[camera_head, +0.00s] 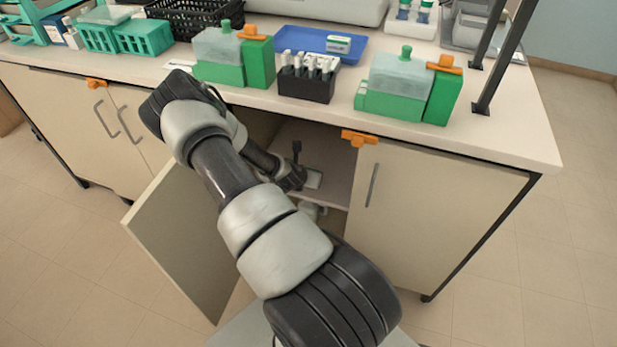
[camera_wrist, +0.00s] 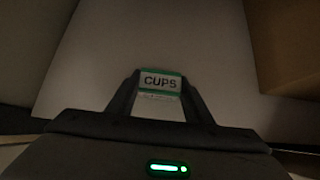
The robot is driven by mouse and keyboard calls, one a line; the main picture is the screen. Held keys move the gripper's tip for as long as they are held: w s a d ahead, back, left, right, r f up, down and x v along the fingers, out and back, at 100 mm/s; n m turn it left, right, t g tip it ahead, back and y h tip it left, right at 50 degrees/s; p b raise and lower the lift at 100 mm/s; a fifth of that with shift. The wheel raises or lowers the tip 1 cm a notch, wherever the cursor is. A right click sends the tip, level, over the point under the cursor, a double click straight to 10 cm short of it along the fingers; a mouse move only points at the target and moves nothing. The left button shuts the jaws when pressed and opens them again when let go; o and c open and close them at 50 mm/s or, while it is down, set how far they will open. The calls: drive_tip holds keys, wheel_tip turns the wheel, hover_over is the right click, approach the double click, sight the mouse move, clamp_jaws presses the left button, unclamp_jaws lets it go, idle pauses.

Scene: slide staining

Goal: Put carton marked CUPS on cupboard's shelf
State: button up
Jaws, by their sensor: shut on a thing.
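The carton marked CUPS (camera_wrist: 161,98), white with a green edge, is held between the two fingers of my gripper (camera_wrist: 160,82) in the wrist view. In the head view my gripper (camera_head: 294,176) is inside the open cupboard, at the shelf (camera_head: 332,163). The carton's white side (camera_head: 314,180) shows just right of the gripper. I cannot tell whether the carton touches the shelf. My arm hides much of the cupboard's left part.
The cupboard door (camera_head: 182,240) stands open at left. The right door (camera_head: 420,215) is shut, with an orange latch (camera_head: 359,138) beside the opening. A pale object (camera_head: 312,210) lies below the shelf. Green staining boxes (camera_head: 408,85) and a dark slide rack (camera_head: 306,84) stand on the counter above.

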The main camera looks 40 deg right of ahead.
drive_tip(key=shift+f, duration=0.1)
drive_tip(key=o, duration=1)
